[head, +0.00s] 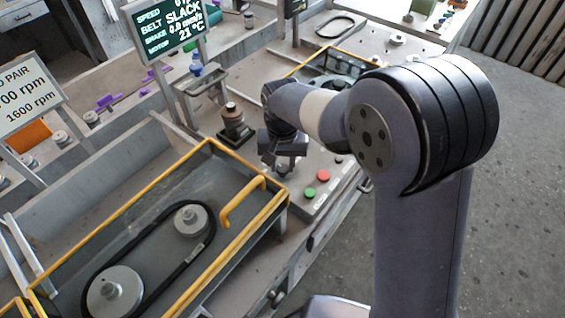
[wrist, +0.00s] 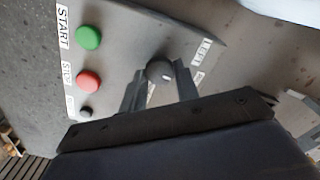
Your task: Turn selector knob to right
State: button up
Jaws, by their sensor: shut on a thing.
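The dark round selector knob (wrist: 158,70) stands on the grey control panel (wrist: 130,45) in the wrist view, with a small pale mark on its lower edge. A LEFT label (wrist: 205,50) is to its upper right, and a second small label, too blurred to read, is below that. My gripper (wrist: 159,76) has one finger on each side of the knob and is shut on it. In the head view my gripper (head: 284,165) points down at the panel and hides the knob.
The green START button (wrist: 88,37) and red STOP button (wrist: 88,80) are left of the knob, with a small dark button (wrist: 85,112) below. A yellow-framed belt housing (head: 250,205) with a handle stands at the left.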

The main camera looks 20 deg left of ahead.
aim_at(282, 167)
jog(key=shift+m, duration=0.6)
jog(key=o, duration=1)
jog(key=shift+r, duration=0.1)
notch_tip(282, 167, up, 11)
jog(key=shift+f+b, duration=0.2)
jog(key=shift+b, duration=0.4)
